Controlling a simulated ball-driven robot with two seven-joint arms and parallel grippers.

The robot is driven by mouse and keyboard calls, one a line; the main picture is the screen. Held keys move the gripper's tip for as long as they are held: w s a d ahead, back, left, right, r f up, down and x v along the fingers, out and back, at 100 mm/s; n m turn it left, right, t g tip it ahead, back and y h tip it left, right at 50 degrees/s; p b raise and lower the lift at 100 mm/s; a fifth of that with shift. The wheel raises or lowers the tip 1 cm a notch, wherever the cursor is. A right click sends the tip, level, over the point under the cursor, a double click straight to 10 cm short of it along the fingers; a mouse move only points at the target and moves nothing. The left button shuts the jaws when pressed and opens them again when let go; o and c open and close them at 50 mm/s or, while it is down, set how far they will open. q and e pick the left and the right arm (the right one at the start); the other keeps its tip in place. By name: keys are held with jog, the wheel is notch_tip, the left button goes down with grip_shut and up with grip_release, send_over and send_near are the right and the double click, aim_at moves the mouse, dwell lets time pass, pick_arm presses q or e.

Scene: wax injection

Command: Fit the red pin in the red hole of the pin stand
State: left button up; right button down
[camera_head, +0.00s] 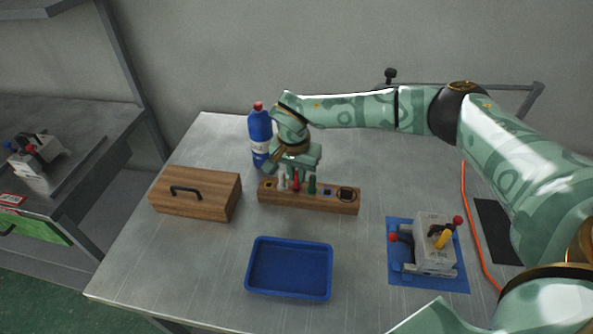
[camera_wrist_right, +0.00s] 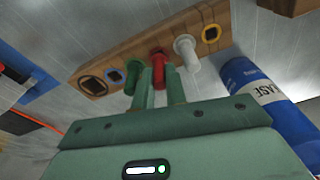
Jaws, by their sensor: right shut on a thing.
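The wooden pin stand (camera_head: 330,202) lies across the middle of the table; it also shows in the wrist view (camera_wrist_right: 128,57). My right gripper (camera_head: 296,175) is above its left half, pointing down, shut on the red pin (camera_head: 296,185). In the wrist view the red pin (camera_wrist_right: 157,56) is between the fingertips, its wide red end at the stand's face. The red hole is not visible, and I cannot tell how deep the pin sits. A white pin (camera_wrist_right: 185,46) and a green pin (camera_wrist_right: 132,72) stand on either side. My left gripper is not in view.
A blue bottle (camera_head: 260,138) stands close behind the stand's left end. A wooden box with a black handle (camera_head: 200,194) is on the left. A blue tray (camera_head: 290,267) lies in front. A grey device (camera_head: 434,245) sits on a blue mat at right.

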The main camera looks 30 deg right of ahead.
jog(key=shift+f, duration=0.35)
jog(key=c, duration=1.3)
grip_release()
jog(key=shift+c, duration=0.2)
notch_tip(320, 180, up, 16)
jog(key=s+a+p, duration=0.1)
jog(key=p, duration=0.1)
jog(key=shift+s+a+p, duration=0.15)
jog(key=shift+a+p, duration=0.15)
jog(key=shift+p, duration=0.05)
jog(key=shift+r, duration=0.15)
